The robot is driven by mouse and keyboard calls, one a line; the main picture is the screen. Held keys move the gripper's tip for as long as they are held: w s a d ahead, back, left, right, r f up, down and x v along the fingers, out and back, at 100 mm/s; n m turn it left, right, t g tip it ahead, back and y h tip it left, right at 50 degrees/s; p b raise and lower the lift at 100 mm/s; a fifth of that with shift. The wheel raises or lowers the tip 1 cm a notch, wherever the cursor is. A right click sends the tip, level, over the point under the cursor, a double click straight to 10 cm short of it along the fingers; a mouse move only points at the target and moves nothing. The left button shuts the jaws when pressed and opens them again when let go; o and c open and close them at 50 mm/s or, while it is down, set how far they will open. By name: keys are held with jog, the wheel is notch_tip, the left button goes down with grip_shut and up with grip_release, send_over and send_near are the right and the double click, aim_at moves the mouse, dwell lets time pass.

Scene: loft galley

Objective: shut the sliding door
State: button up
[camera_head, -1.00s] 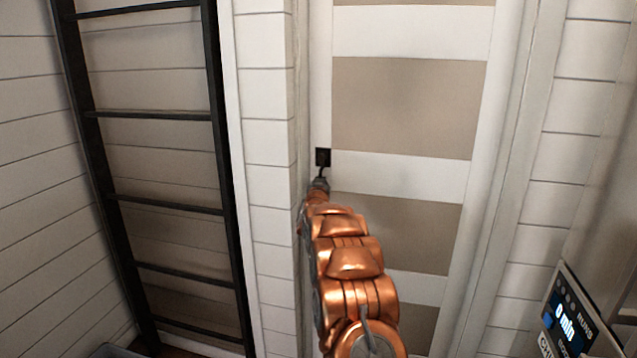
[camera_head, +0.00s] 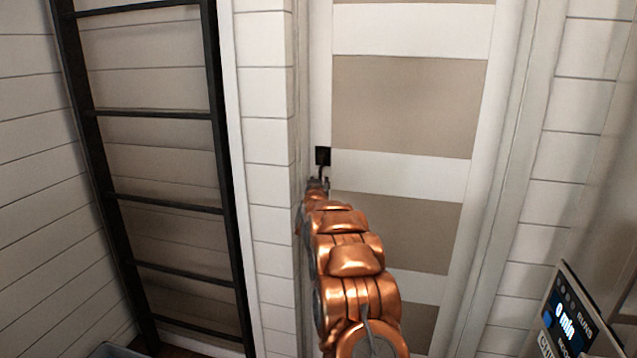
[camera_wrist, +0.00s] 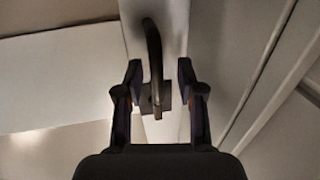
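A dark handle (camera_head: 322,155) sits near that edge. My gripper (camera_head: 317,184) is at the handle, at the end of my copper arm, and small in this view. In the wrist view the curved handle (camera_wrist: 154,60) and its square plate stand between the fingers of my gripper (camera_wrist: 160,85). The fingers are apart, with space on both sides of the handle.
A black ladder (camera_head: 155,113) stands against the wall on the left. White plank wall (camera_head: 265,140) lies between it and the door.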

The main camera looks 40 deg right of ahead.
jog(key=v, duration=1)
jog(key=shift+s+a, duration=0.3)
jog(key=shift+a, duration=0.15)
dwell(0.4)
